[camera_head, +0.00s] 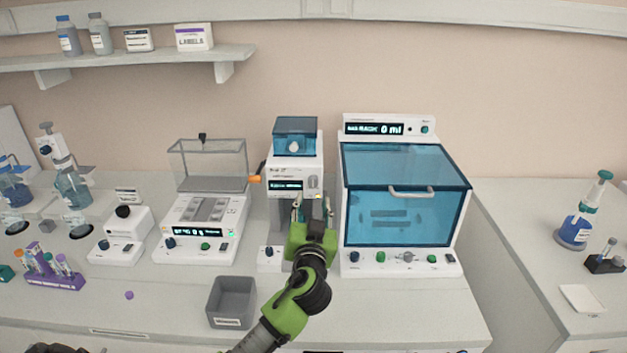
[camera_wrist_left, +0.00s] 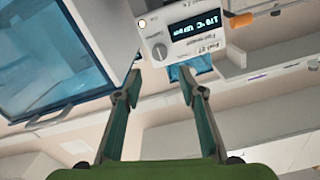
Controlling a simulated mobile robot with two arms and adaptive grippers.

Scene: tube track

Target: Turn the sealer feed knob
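The sealer (camera_head: 295,170) is the narrow white machine with a blue top in the middle of the bench. Its front panel, with a lit display (camera_wrist_left: 195,25), shows upside down in the left wrist view. A pale round knob (camera_wrist_left: 159,51) sits on that panel beside the display; I cannot read whether it is the feed knob. My left gripper (camera_head: 312,205) is in front of the sealer and hides part of its lower front. In the left wrist view its two fingers (camera_wrist_left: 160,78) are apart with nothing between them, and the knob lies beyond the tips. My right gripper is not in view.
A large blue-windowed cabinet (camera_head: 405,170) stands close on the right of the sealer. A scale (camera_head: 200,228) stands on the left, with an orange part (camera_head: 255,179) between. A grey bin (camera_head: 231,300) sits at the front. The bench front right of the bin is fairly clear.

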